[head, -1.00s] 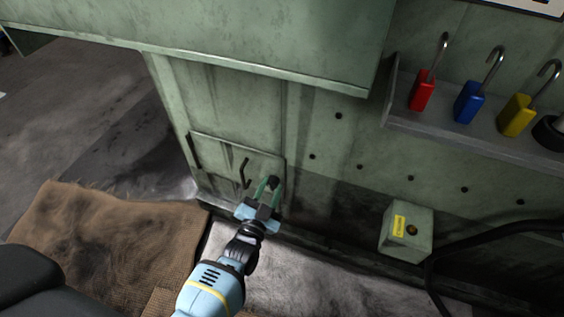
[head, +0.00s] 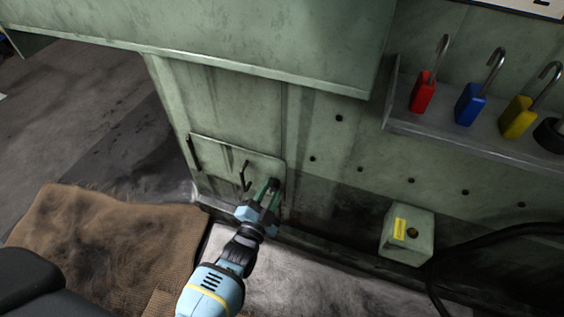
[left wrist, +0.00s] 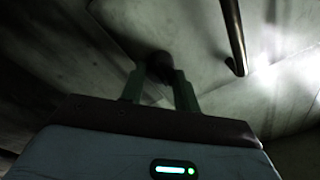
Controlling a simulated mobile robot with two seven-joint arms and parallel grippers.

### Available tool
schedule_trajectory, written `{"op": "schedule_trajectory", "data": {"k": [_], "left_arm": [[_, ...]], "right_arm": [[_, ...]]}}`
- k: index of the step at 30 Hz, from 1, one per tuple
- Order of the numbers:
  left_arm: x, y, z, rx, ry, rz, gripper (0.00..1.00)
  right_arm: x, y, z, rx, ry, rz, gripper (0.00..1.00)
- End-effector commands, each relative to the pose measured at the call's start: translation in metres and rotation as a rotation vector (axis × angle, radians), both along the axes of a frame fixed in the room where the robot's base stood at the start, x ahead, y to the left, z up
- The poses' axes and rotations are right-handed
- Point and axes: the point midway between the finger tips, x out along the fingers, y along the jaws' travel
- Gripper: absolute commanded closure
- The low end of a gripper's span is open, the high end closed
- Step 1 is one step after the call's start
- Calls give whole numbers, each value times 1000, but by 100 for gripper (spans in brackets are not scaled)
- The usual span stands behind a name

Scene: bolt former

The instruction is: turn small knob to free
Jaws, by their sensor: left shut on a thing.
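The small knob (head: 274,183) is a dark round knob near the right edge of a small green panel door (head: 220,158) low on the machine. My left gripper (head: 270,189) reaches it from the front, with green fingers on either side of it. In the left wrist view the dark knob (left wrist: 159,64) sits between the two fingertips (left wrist: 159,78), and the gripper is shut on it. The fingers hide part of the knob. My right gripper is not in view.
A dark bar handle (head: 245,176) is left of the knob; it also shows in the left wrist view (left wrist: 234,38). A grey box with a yellow label (head: 407,235) and a black cable (head: 470,240) are at right. Red, blue and yellow padlocks (head: 469,104) stand on a shelf.

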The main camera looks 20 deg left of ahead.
Motion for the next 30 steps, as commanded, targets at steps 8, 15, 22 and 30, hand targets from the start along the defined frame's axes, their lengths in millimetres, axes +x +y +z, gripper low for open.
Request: {"op": "schedule_trajectory", "data": {"k": [8, 15, 22, 30], "left_arm": [[3, 6, 7, 0, -20, 10, 47], [2, 4, 3, 0, -11, 6, 47], [-19, 4, 3, 0, -10, 6, 47], [-61, 7, 3, 0, -18, 8, 47]], "right_arm": [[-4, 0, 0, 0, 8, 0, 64], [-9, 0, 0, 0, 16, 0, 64], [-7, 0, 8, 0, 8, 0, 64], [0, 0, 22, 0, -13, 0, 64]]}}
